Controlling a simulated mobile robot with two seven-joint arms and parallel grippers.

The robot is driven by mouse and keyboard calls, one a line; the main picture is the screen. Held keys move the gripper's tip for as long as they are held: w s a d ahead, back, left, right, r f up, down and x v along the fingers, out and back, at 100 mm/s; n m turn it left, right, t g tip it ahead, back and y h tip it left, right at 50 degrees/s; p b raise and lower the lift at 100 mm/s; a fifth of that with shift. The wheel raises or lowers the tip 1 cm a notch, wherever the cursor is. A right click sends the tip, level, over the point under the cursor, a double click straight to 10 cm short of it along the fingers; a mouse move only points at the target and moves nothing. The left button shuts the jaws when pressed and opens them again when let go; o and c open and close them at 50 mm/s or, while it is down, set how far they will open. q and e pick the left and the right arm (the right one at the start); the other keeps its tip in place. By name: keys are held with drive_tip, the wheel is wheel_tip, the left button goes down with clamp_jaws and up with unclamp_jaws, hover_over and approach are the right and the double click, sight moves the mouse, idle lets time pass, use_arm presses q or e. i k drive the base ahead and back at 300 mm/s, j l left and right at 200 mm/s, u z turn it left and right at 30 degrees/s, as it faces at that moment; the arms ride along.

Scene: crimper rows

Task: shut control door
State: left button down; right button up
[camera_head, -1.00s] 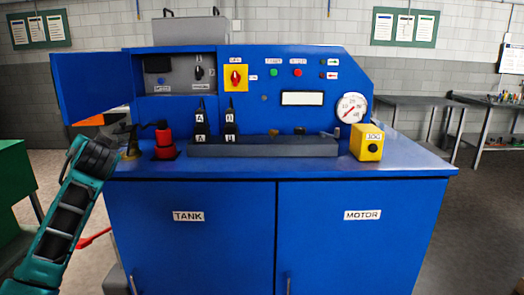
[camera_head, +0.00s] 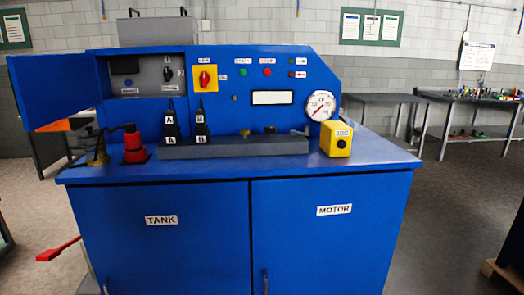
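The blue control door (camera_head: 71,90) stands open at the upper left of the blue machine. It is swung out to the left of the control recess (camera_head: 146,73). Inside the recess are a grey panel, a dark display and a black knob (camera_head: 168,74). Neither of my grippers shows in the head view, and nothing is seen touching the door.
A red handle (camera_head: 57,250) sticks out low at the left. Grey tables (camera_head: 380,98) stand at the right; the floor between is clear.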

sight(47, 88)
drive_tip(key=j+z, duration=0.15)
drive_tip(key=j, duration=1.65)
drive_tip(key=j+z, duration=0.15)
drive_tip(key=j, duration=1.7)
